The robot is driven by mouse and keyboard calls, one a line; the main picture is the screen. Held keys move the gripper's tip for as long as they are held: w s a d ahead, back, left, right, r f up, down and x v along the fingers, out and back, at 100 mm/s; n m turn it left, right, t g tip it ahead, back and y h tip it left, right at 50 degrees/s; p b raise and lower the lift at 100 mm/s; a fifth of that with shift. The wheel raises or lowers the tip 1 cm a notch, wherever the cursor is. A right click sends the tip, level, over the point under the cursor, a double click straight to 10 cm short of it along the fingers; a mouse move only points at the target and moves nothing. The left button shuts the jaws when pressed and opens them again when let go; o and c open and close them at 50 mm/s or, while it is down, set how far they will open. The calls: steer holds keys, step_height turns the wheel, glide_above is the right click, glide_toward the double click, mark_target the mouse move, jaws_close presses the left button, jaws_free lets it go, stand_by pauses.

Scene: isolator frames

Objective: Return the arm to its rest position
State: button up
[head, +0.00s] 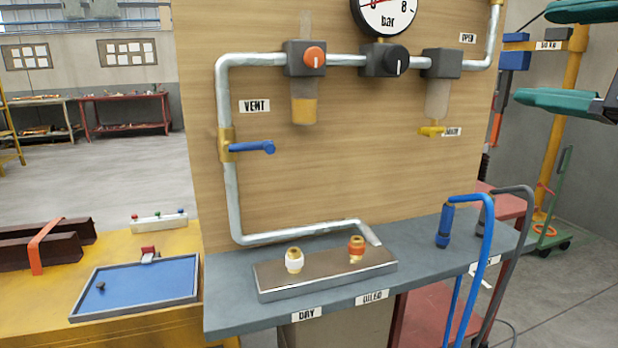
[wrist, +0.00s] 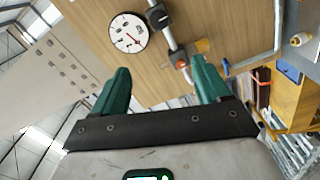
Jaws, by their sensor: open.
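My gripper (head: 570,58) is at the upper right of the head view, with its two green fingers spread apart. In the wrist view my gripper (wrist: 160,88) is open, and nothing is between the fingers. It is raised in front of the wooden panel, clear of the pipes and the bench. The rest of my arm is out of the head view.
A wooden panel (head: 330,170) carries pipes, a gauge (head: 385,14) and a blue-handled valve (head: 252,148). Below is a grey bench (head: 235,300) with a fitting block (head: 325,275). Blue and grey hoses (head: 480,270) hang at its right end. A blue tray (head: 140,285) lies left.

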steer(key=w+d+f+m+g+h, duration=0.1)
steer(key=w+d+f+m, duration=0.2)
steer(key=f, duration=0.7)
steer(key=w+d+f+m+g+h, duration=0.1)
steer(key=w+f+m+g, duration=0.1)
steer(key=f+m, duration=0.6)
steer(key=s+a+f+m+g+h, duration=0.1)
steer(key=s+f+m+g, duration=0.15)
steer(key=f, duration=1.15)
steer(key=s+f+m+g, duration=0.1)
steer(key=s+f+g, duration=0.25)
steer(key=f, duration=1.05)
steer(key=s+d+f+m+g+h, duration=0.1)
steer(key=s+f+m+g+h, duration=0.45)
steer(key=s+f, duration=1.75)
step_height(320, 180, up, 20)
steer(key=s+n+g+y+p, duration=0.1)
steer(key=s+y+p, duration=0.1)
steer(key=p, duration=1.6)
steer(key=shift+d+g+y, duration=0.15)
steer(key=shift+g+y, duration=0.2)
steer(key=shift+r, duration=0.1)
